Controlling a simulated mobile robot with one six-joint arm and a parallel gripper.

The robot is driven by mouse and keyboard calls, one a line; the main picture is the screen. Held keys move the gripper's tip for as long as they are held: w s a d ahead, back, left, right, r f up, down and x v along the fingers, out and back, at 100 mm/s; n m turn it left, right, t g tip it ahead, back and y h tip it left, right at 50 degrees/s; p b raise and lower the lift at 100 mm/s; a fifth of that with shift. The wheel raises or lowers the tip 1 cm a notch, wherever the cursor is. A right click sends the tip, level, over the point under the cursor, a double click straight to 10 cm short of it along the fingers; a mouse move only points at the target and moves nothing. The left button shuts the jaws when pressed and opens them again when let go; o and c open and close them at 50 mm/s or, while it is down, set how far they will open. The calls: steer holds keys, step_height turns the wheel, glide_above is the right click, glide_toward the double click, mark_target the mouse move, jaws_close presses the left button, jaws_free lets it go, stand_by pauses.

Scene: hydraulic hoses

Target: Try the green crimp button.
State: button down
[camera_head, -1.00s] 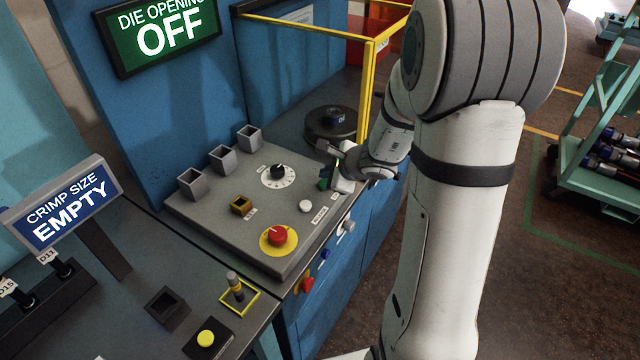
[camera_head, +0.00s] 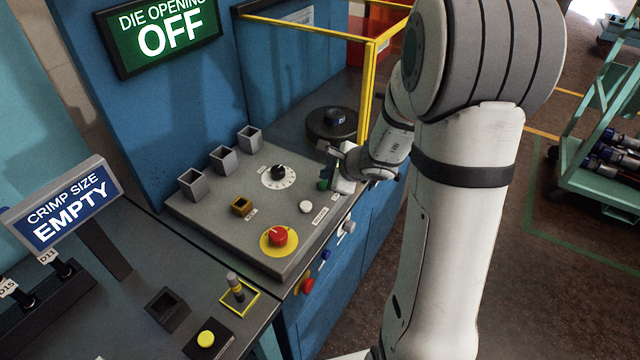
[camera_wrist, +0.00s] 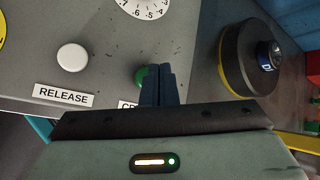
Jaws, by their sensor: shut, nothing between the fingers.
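The green crimp button (camera_wrist: 139,76) shows in the wrist view on the grey panel, partly hidden behind my gripper's fingers. In the head view only a little green (camera_head: 324,184) shows at my gripper. My gripper (camera_wrist: 159,72) is shut and empty, with its fingertips over the right part of the button in the wrist view. I cannot tell whether the tips touch it. The label below the button is mostly covered. The sign above the machine (camera_head: 168,33) reads "DIE OPENING OFF".
A white button (camera_wrist: 72,57) labelled RELEASE is left of the green one. A dial (camera_head: 278,176), a red stop button (camera_head: 278,237) and several square holders share the panel. A dark round drum (camera_wrist: 250,60) stands to the right. Yellow guard posts (camera_head: 367,90) rise behind my wrist.

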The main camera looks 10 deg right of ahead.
steer(key=shift+f, duration=0.1)
stand_by(0.6)
steer(key=shift+f+b, duration=0.35)
steer(key=shift+b, duration=0.35)
steer(key=shift+f+b, duration=0.45)
steer(key=shift+b, duration=0.15)
stand_by(0.3)
stand_by(0.4)
steer(key=shift+r+p, duration=0.6)
steer(key=shift+r, duration=0.3)
steer(key=shift+r, duration=0.15)
step_height(320, 180, up, 5)
steer(key=p, duration=0.4)
stand_by(0.4)
